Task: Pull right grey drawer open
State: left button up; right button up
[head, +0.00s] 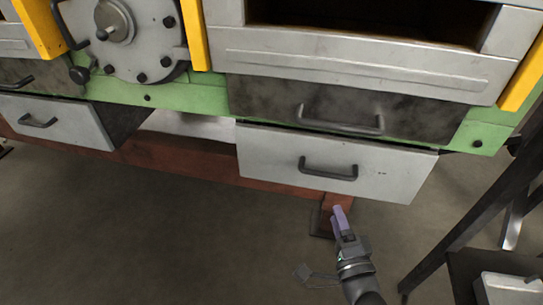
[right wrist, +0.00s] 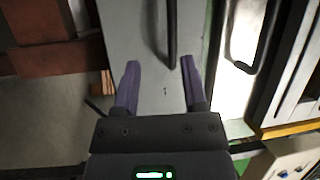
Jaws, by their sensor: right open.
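The right grey drawer (head: 270,158) has a light grey front with a dark bar handle (head: 328,173). It sits low under the furnace, below a dark sooty drawer. Its front stands slightly forward, with a thin dark gap along its top edge. My right gripper (head: 340,212) is open and empty, below and in front of the handle. In the right wrist view, the purple fingers (right wrist: 160,85) are apart in front of the drawer face (right wrist: 125,30), and the handle (right wrist: 172,30) lies ahead, its end near the right finger. No contact shows. My left gripper is not in view.
Another grey drawer (head: 75,125) at the left stands out from the furnace. The sooty drawer's handle (head: 340,122) is just above the right grey drawer. A dark metal stand (head: 470,215) rises at the right. The floor in front is mostly clear.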

aim_at(323, 175)
jog(key=shift+m+t, duration=0.3)
jog(key=b+x, duration=0.1)
jog(key=x, duration=0.2)
jog(key=b+x, duration=0.1)
jog(key=x, duration=0.2)
jog(key=r+b+x, duration=0.1)
jog(key=x, duration=0.3)
jog(key=shift+a, duration=0.1)
jog(key=shift+w+r, duration=0.1)
jog(key=shift+w, duration=0.1)
jog(key=shift+c, duration=0.2)
grip_shut()
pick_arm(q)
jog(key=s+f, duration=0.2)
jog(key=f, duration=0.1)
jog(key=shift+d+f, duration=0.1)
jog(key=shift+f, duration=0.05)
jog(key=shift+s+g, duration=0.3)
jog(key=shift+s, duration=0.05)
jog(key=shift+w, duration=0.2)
